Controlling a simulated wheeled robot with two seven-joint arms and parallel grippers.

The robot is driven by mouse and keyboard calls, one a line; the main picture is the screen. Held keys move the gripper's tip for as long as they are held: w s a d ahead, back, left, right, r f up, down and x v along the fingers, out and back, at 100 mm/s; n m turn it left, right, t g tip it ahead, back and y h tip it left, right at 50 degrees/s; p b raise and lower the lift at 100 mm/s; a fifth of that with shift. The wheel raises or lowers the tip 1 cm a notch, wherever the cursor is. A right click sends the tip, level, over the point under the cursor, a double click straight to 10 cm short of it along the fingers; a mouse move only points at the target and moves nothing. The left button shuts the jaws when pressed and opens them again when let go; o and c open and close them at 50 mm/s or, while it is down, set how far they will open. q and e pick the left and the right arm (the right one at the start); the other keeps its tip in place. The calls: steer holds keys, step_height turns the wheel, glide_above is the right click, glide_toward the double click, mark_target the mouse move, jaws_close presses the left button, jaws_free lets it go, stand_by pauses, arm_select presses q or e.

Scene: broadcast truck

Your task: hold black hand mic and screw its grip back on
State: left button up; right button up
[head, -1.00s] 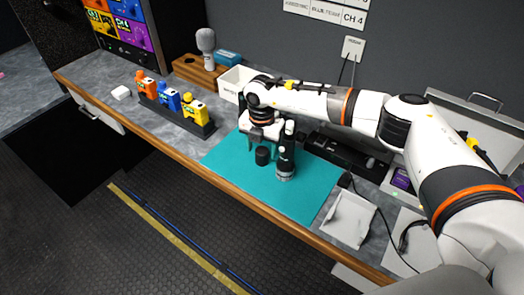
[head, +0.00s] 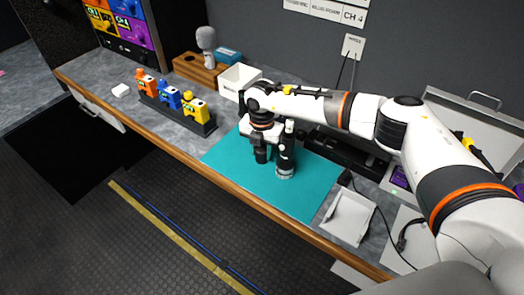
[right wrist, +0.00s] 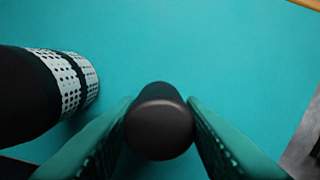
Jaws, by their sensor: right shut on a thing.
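The black cylindrical grip (head: 261,156) is on the teal mat (head: 305,190). My right gripper (head: 261,148) comes down over it from above and is shut on it. In the right wrist view the grip (right wrist: 160,122) sits between the two fingers, its rounded end toward the camera. The black hand mic (head: 285,155) stands upright on the mat just right of the grip, apart from it, with a silver band near its bottom. In the right wrist view the mic (right wrist: 40,88) lies at the left, with a white dotted band. My left gripper is not in view.
A white tray (head: 349,217) lies right of the mat. A rack of orange, blue and yellow pieces (head: 178,112) stands at the left. A white bin (head: 240,82) and a grey mic on a wooden block (head: 200,70) are behind. The mat's front is clear.

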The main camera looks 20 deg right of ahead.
mark_target(262, 149)
step_height(262, 149, up, 18)
steer(key=b, duration=0.4)
stand_by(0.6)
